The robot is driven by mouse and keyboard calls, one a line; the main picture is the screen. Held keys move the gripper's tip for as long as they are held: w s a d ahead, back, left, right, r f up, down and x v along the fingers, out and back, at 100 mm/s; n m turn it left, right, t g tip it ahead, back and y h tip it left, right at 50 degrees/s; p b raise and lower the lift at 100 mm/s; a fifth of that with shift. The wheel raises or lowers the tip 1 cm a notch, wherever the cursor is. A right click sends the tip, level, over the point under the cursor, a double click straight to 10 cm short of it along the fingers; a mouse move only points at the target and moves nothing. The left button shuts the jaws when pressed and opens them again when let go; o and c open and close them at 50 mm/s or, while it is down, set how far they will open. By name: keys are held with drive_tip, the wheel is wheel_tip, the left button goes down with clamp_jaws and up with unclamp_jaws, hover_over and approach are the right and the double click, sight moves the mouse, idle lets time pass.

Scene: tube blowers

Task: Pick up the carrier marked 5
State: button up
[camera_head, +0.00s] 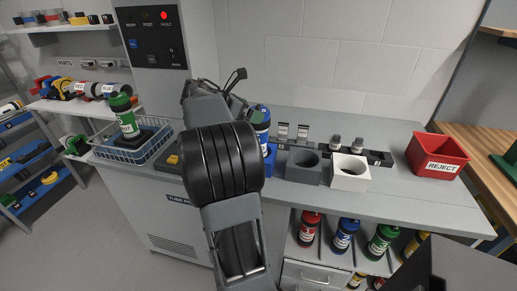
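Several bottle-shaped carriers are in view, and I cannot read a 5 on any of them. A green carrier (124,115) stands tilted in the wire basket on the left. A blue carrier (259,125) stands on the bench just right of my arm, partly hidden by it. Under the bench are a red carrier (308,229), a blue carrier (344,236), a green carrier (381,241) and a partly hidden yellow one (413,246). My arm reaches over the bench; my gripper (236,88) is mostly hidden behind it, its fingers unclear.
A red REJECT bin (437,155) stands at right. The control panel (153,38) shows a red light. The bench between white block and bin is mostly clear.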

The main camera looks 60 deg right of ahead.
drive_tip(key=shift+x, duration=2.15)
drive_tip(key=shift+r, duration=0.15)
drive_tip(key=shift+c, duration=0.4)
drive_tip(key=c, duration=1)
drive_tip(key=shift+d+r, duration=0.1)
drive_tip(key=shift+c, duration=0.7)
